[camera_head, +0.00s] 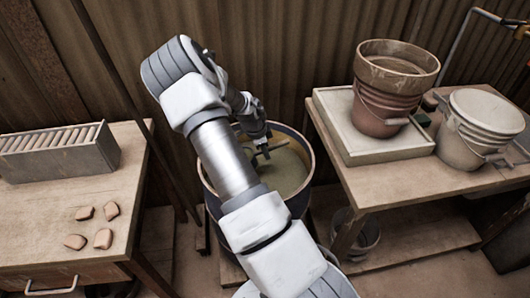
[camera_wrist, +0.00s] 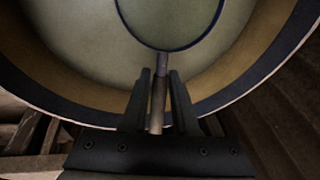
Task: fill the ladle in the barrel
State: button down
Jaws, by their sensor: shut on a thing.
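The barrel (camera_head: 301,203) stands on the floor between the two tables, with murky olive liquid (camera_head: 290,172) inside. My gripper (camera_head: 262,150) is down at the barrel's mouth. In the wrist view my gripper (camera_wrist: 161,78) is shut on the ladle's thin metal handle (camera_wrist: 158,100). The ladle's round bowl, with a dark rim (camera_wrist: 171,49), lies beyond the fingertips, inside the outline of the barrel (camera_wrist: 62,103). The surface within the bowl's rim looks pale green-grey, like the liquid around it. I cannot tell how much the bowl holds. In the head view the ladle is mostly hidden.
The left table (camera_head: 40,205) bears a slotted rack (camera_head: 60,155) and several clay pieces (camera_head: 103,239). The right table (camera_head: 385,185) bears a shallow tray (camera_head: 355,145), stacked brown pots (camera_head: 392,85) and pale buckets (camera_head: 480,125). Another bucket (camera_head: 365,240) sits underneath. A corrugated wall stands behind.

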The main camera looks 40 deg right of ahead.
jog(key=shift+y, duration=0.5)
jog(key=shift+s+d+r+p, duration=0.15)
jog(key=shift+r+p, duration=1.25)
jog(key=shift+r, duration=1.1)
jog(key=shift+w+d+r+p, duration=0.15)
jog(key=shift+r+p, duration=1.2)
jog(key=shift+r, duration=1.15)
jog(key=shift+s, duration=0.1)
